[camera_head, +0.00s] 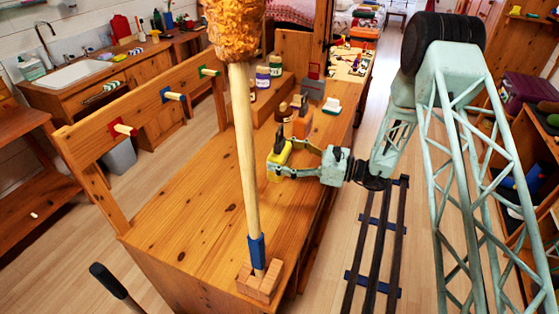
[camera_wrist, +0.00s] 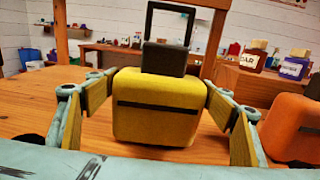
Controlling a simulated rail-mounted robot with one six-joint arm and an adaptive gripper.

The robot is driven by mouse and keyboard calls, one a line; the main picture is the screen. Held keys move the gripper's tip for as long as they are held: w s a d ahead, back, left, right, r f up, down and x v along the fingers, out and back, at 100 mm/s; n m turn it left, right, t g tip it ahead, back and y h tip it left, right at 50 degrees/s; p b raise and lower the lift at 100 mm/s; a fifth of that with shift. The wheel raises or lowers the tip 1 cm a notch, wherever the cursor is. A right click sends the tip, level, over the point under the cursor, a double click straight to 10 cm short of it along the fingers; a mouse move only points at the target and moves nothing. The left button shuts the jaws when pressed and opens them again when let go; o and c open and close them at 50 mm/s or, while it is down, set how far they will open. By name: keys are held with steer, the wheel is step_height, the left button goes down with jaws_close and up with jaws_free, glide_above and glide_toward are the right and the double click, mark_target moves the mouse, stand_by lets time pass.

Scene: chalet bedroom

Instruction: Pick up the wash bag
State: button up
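A yellow, rounded, box-shaped bag (camera_wrist: 158,120) with a dark strip across its front stands upright on the wooden bench top. It is the likeliest wash bag, though no label shows. In the head view the yellow bag (camera_head: 281,153) is at the tips of my gripper (camera_head: 280,162). In the wrist view the fingers of my gripper (camera_wrist: 160,88) are spread, one on each side of the bag. I cannot tell whether the tips touch it. A dark block with an open frame (camera_wrist: 165,58) shows above the bag; I cannot tell whether it is attached.
An orange item (camera_wrist: 292,128) stands close to the right finger; it shows behind the yellow bag in the head view (camera_head: 301,125). Labelled jars (camera_wrist: 293,67) stand farther back. A tall pole (camera_head: 243,160) rises from the bench.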

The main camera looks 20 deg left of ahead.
mark_target(283, 146)
steer(key=c, duration=0.5)
steer(key=shift+r, duration=0.15)
steer(key=shift+c, duration=0.2)
steer(key=shift+r+p, duration=0.3)
steer(key=shift+r, duration=0.45)
step_height(283, 146, up, 2)
steer(key=shift+r+p, duration=0.1)
steer(key=shift+p, duration=0.25)
steer(key=s+d+r+p, duration=0.1)
steer(key=s+d+p, duration=0.1)
steer(key=s+d, duration=0.7)
steer(key=d, duration=0.4)
steer(key=shift+s, duration=0.3)
steer(key=shift+a, duration=0.1)
